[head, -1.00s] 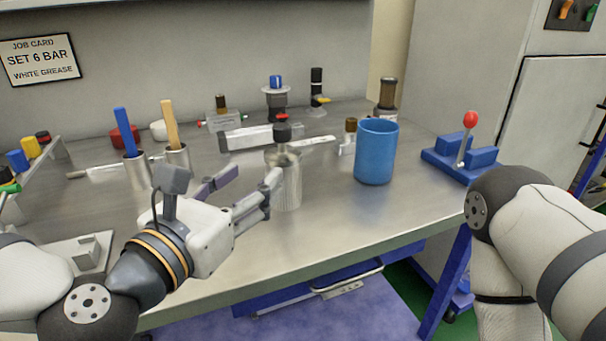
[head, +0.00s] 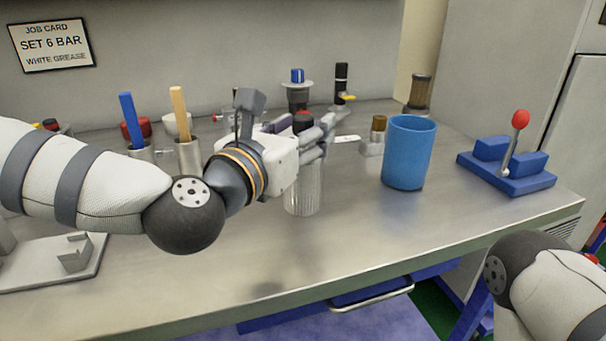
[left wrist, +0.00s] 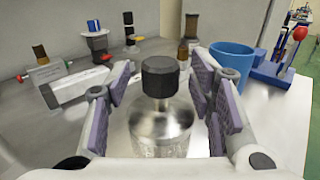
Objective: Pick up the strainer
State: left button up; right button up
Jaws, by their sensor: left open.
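The thing I take for the strainer is a silvery, ribbed upright canister (head: 303,195) with a dark knob on top, standing on the steel bench. In the left wrist view its shiny body (left wrist: 160,128) and black knob (left wrist: 160,76) are in the middle. My left gripper (head: 318,138) is open at the knob's height. In the left wrist view its purple-padded fingers (left wrist: 161,92) stand on both sides of the knob, with gaps showing. The head view hides part of the knob behind the fingers. My right gripper is not in view.
A blue cup (head: 408,155) stands right of the canister. A blue base with a red-knobbed lever (head: 508,170) is further right. Tins with a blue (head: 131,120) and an orange handle (head: 178,112) stand left. A brown cylinder (head: 421,92) is at the back.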

pick_arm(q)
jog(key=shift+w+d, duration=0.1)
jog(key=shift+w, duration=0.1)
grip_shut()
